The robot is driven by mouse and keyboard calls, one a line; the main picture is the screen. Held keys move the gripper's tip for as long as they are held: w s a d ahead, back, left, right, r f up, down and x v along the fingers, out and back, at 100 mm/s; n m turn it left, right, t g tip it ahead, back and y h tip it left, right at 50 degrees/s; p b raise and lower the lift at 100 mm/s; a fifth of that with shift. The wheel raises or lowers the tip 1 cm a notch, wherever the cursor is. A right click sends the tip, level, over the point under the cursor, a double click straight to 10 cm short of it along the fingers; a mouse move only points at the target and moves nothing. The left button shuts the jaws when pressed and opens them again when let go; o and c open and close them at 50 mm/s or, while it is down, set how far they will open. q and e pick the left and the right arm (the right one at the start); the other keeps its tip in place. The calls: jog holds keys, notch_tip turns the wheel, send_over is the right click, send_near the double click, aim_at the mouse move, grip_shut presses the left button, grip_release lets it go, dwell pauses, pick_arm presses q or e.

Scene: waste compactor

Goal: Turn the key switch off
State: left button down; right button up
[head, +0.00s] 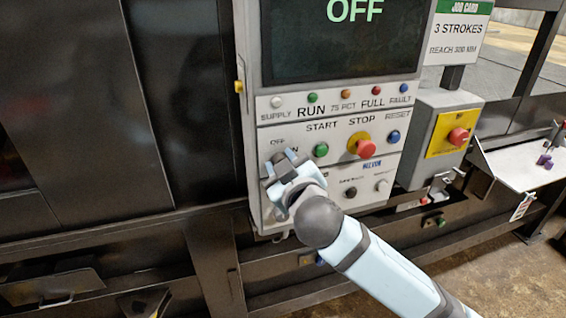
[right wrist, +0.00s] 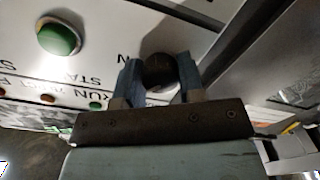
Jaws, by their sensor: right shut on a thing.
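The key switch is on the left of the control panel (head: 330,135), by the OFF and ON labels. My right gripper (head: 285,165) covers most of it in the head view. In the right wrist view the key switch (right wrist: 158,67) is a dark round knob between the two blue fingers of my right gripper (right wrist: 160,85). The fingers are shut on it, one on each side. The angle of the key is too dark to tell. The screen (head: 340,40) above reads OFF. My left gripper is not in view.
The green START button (head: 321,150) sits just right of the gripper, and it also shows in the right wrist view (right wrist: 58,37). The red STOP button (head: 366,149) and blue RESET button (head: 393,137) are farther right. A yellow-plated box with a red button (head: 457,137) stands beside the panel.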

jog(key=shift+n, duration=2.7)
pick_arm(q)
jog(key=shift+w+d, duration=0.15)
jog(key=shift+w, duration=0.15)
pick_arm(e)
jog(key=shift+n, duration=0.5)
jog(key=o, duration=0.9)
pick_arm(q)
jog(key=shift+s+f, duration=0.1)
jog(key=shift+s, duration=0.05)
pick_arm(e)
jog(key=shift+s, duration=0.1)
